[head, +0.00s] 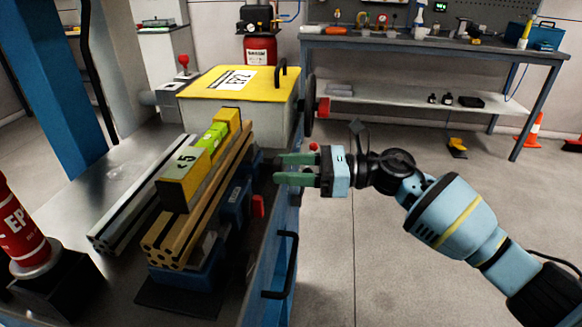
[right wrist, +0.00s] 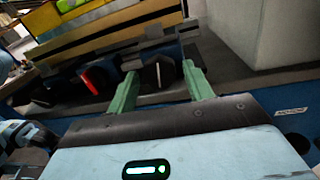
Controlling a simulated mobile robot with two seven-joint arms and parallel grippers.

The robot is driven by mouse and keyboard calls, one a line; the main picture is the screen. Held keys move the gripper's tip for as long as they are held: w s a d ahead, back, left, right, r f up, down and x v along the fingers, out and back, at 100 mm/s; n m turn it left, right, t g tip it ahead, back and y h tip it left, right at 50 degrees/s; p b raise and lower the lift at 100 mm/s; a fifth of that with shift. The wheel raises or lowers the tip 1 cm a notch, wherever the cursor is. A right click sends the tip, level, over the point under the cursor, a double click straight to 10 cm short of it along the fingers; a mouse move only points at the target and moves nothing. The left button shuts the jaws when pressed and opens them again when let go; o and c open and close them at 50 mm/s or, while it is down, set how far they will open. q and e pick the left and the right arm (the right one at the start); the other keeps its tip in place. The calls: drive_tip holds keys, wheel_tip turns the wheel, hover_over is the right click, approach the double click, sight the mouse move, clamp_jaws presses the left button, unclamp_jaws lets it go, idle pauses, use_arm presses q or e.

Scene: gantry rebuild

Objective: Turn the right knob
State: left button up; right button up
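My right gripper (head: 280,169) is open at the bench's right side, its two green fingers pointing left, one above the other. In the right wrist view the fingers are spread, with a dark knob-like part (right wrist: 158,73) between or just beyond their tips. I cannot tell whether they touch it; in the head view the fingers hide most of that spot. My left gripper is not in view.
Beams (head: 190,220) and a yellow level (head: 185,180) lie on the bench. A yellow-topped box (head: 235,82) stands behind, with a red-handled wheel (head: 322,108) at its right. A black drawer handle (head: 288,265) sticks out below.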

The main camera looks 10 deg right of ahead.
drive_tip(key=c, duration=0.8)
drive_tip(key=shift+o, duration=0.2)
drive_tip(key=m+p, duration=0.1)
drive_tip(key=m, duration=0.2)
drive_tip(key=shift+p, duration=0.35)
drive_tip(key=shift+m, duration=0.5)
drive_tip(key=o, duration=1)
drive_tip(key=shift+v, duration=3.95)
